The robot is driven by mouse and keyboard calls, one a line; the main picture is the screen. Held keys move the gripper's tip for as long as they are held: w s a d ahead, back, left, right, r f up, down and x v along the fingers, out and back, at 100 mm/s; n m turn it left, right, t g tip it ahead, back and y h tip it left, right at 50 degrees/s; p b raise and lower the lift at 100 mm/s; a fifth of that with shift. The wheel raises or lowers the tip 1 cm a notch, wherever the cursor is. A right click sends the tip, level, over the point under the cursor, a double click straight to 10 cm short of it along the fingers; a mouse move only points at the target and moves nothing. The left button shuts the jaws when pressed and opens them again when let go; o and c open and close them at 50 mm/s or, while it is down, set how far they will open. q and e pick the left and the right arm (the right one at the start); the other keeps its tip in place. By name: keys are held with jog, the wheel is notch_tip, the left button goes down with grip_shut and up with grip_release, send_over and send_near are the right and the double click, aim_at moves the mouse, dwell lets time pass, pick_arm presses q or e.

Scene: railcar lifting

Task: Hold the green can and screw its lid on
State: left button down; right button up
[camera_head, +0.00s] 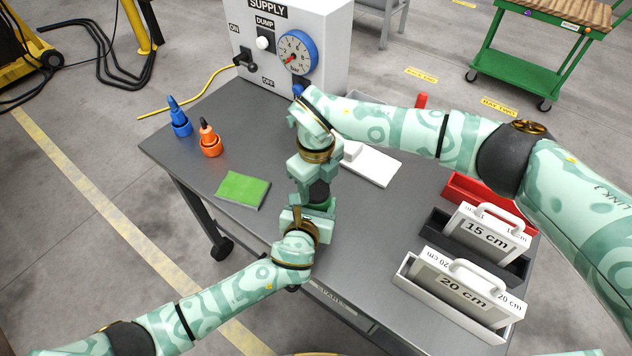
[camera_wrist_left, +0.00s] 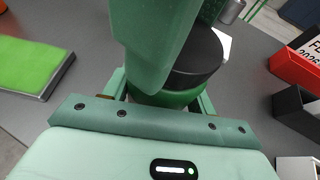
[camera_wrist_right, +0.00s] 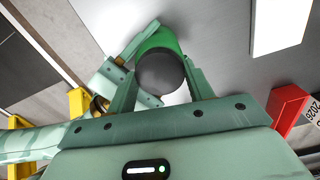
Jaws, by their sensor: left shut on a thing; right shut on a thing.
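The green can (camera_head: 327,203) stands above the grey table near its front edge. My left gripper (camera_head: 308,211) is shut on it, low on its body. The can also shows in the left wrist view (camera_wrist_left: 165,98). The black lid (camera_head: 319,189) sits at the top of the can; whether it is threaded on cannot be seen. My right gripper (camera_head: 318,181) comes from above and is shut on the lid. In the right wrist view the dark round lid (camera_wrist_right: 160,72) lies between the two fingers, with the green can (camera_wrist_right: 158,40) behind it.
A green pad (camera_head: 242,189), a blue bottle (camera_head: 180,122) and an orange bottle (camera_head: 209,142) stand to the left. The supply box (camera_head: 330,45) is behind. A white plate (camera_head: 372,165), red bin (camera_head: 462,189), black bin (camera_head: 438,228) and white bin (camera_head: 408,270) are right.

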jog(key=o, duration=1.1)
jog(key=shift+r, duration=2.25)
jog(key=shift+r, duration=0.15)
jog(key=shift+c, duration=1.4)
jog(key=shift+r+n, duration=0.9)
jog(key=shift+r, duration=0.7)
